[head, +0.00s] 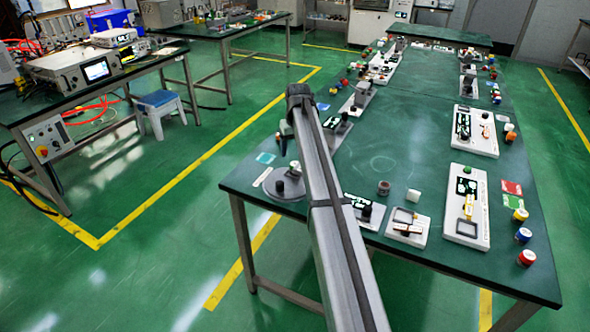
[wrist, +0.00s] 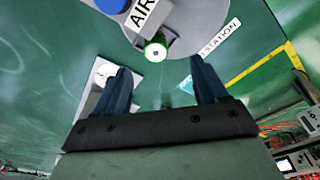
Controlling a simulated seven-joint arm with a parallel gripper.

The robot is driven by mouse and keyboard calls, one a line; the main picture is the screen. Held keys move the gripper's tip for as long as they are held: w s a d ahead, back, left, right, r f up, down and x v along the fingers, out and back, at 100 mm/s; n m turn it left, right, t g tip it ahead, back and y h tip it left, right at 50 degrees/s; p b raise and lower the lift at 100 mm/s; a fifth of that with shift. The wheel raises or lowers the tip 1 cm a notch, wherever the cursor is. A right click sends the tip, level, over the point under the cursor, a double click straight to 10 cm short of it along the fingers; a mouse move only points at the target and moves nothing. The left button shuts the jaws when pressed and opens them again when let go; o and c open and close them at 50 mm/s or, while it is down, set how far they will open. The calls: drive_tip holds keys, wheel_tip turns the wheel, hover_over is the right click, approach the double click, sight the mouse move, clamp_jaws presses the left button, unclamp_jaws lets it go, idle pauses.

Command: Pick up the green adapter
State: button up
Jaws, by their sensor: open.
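The green adapter (wrist: 155,48) shows in the wrist view as a short green cylinder with a white end face and a dark central spot. It is at the near edge of a grey round base (wrist: 190,38). My gripper (wrist: 160,65) is open, with its two dark fingers apart and nothing between them. In the picture the adapter lies just above the gap between the fingertips; I cannot tell the distance. In the head view the round base (head: 290,193) is at the table's left edge; I cannot make out the adapter there, and my arm crosses close by.
A blue cap (wrist: 112,5) and an AIR label (wrist: 146,14) are beside the adapter. A white plate (wrist: 101,75) lies behind the left finger. Several white fixtures, such as one at the right (head: 467,205), line the green table (head: 380,150). The table's middle is mostly clear.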

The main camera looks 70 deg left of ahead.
sight(295, 164)
drive_tip(key=f, duration=0.3)
drive_tip(key=shift+a, duration=0.25)
drive_tip(key=shift+w+a+f, duration=0.15)
drive_tip(key=shift+a+f, duration=0.1)
drive_tip(key=shift+f, duration=0.55)
drive_tip(key=shift+w+a+f, duration=0.15)
drive_tip(key=shift+a+f, duration=0.05)
drive_tip(key=shift+f, duration=0.65)
drive_tip(key=shift+w+a+f, duration=0.15)
drive_tip(key=shift+a+f, duration=0.1)
drive_tip(key=shift+f, duration=0.55)
drive_tip(key=c, duration=1.2)
drive_tip(key=shift+r, duration=0.1)
drive_tip(key=shift+c, duration=0.2)
